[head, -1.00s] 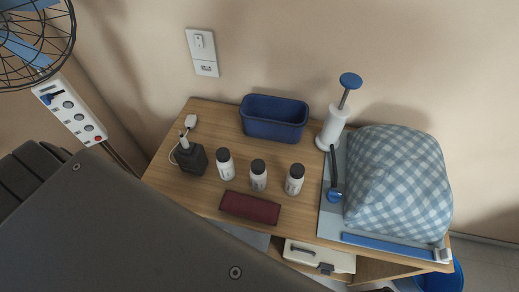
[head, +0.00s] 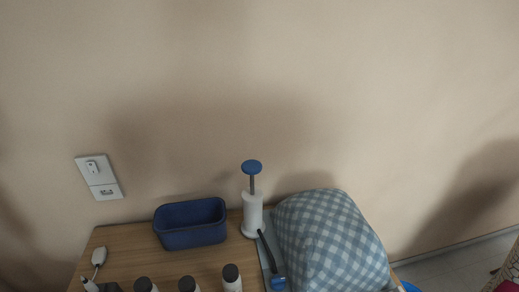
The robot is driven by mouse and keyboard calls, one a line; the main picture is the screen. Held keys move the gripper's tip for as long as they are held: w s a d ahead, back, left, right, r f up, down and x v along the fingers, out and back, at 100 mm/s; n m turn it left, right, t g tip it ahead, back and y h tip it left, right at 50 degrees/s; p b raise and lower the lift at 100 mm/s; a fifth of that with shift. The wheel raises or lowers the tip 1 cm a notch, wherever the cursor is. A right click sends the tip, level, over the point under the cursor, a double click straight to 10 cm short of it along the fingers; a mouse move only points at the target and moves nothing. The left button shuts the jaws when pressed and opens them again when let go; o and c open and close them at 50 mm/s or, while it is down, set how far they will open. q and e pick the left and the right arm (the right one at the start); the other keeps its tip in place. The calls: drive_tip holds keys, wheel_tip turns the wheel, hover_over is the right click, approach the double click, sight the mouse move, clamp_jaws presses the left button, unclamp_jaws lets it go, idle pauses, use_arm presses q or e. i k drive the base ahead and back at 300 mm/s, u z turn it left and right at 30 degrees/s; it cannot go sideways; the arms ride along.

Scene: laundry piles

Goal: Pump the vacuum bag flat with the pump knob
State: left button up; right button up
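The vacuum bag (head: 330,240) is a puffed-up blue and white checked bundle at the lower right of the head view, on the wooden table. Its lower part is cut off by the frame edge. The hand pump (head: 252,213) stands upright just left of it, with a white body. Its round blue pump knob (head: 251,167) is raised on a bare grey rod. A dark hose (head: 267,250) runs from the pump's foot to a blue fitting (head: 278,283) beside the bag. Neither gripper shows.
A blue open bin (head: 190,224) stands left of the pump. Several dark-capped bottles (head: 187,285) show at the bottom edge, with a white-plugged cord (head: 98,257) to their left. A wall switch and socket (head: 99,177) are behind. Bare wooden table (head: 125,240) shows around the bin.

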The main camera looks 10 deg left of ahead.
sight(252, 168)
drive_tip(key=u, duration=0.55)
drive_tip(key=k, duration=1.35)
drive_tip(key=u, duration=0.2)
drive_tip(key=i, duration=0.4)
drive_tip(key=z, duration=0.8)
drive_tip(key=i, duration=0.5)
drive_tip(key=z, duration=0.2)
